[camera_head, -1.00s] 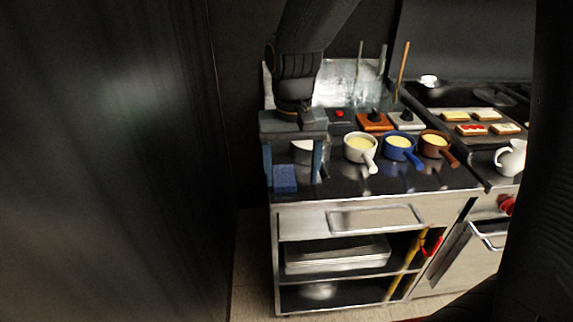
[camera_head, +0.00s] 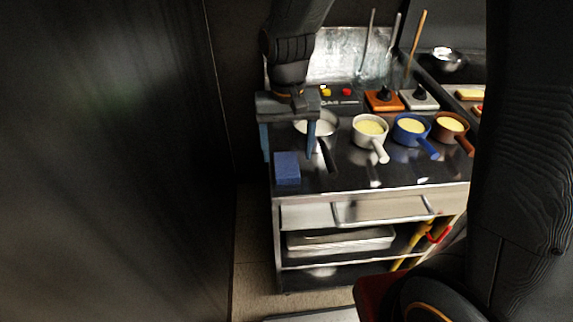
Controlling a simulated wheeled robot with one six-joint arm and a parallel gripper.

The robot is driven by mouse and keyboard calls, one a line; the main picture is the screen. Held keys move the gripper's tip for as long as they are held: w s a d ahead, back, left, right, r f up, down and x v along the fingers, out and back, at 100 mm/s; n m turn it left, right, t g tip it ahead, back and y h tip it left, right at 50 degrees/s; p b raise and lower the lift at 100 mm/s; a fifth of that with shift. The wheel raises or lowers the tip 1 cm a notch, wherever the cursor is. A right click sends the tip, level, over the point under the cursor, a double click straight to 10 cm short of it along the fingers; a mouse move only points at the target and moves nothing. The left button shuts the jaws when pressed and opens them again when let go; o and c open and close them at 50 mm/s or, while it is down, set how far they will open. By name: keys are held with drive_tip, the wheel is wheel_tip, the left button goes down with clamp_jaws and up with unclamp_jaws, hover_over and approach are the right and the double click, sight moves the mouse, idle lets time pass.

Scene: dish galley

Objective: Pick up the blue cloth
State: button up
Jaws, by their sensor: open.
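The blue cloth (camera_head: 287,168) is a small folded block at the front left corner of the dark counter top (camera_head: 350,176). My gripper (camera_head: 288,154) points down above and behind the cloth, with its two blue fingers spread apart. The fingers are open and nothing is held between them. The left finger hangs by the counter's left edge, and the right finger is in front of a pale pan. The cloth shows fully. The exact gap between fingertips and cloth cannot be told.
A pale pan (camera_head: 328,122) with a dark handle stands just behind the cloth. White (camera_head: 370,128), blue (camera_head: 411,126) and brown (camera_head: 451,124) pots of yellow food stand to the right, handles forward. A dark wall is close on the left. Trays (camera_head: 340,240) lie on the shelf below.

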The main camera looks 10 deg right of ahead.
sight(287, 165)
drive_tip(key=shift+s+a+f+p, duration=0.1)
drive_tip(key=shift+f+p, duration=0.35)
drive_tip(key=shift+f, duration=1.4)
drive_tip(key=c, duration=1.1)
drive_tip(key=shift+c, duration=0.2)
drive_tip(key=shift+r, duration=0.1)
wheel_tip(287, 165, up, 10)
drive_tip(key=b, duration=0.2)
drive_tip(key=o, duration=0.3)
drive_tip(key=shift+c, duration=1)
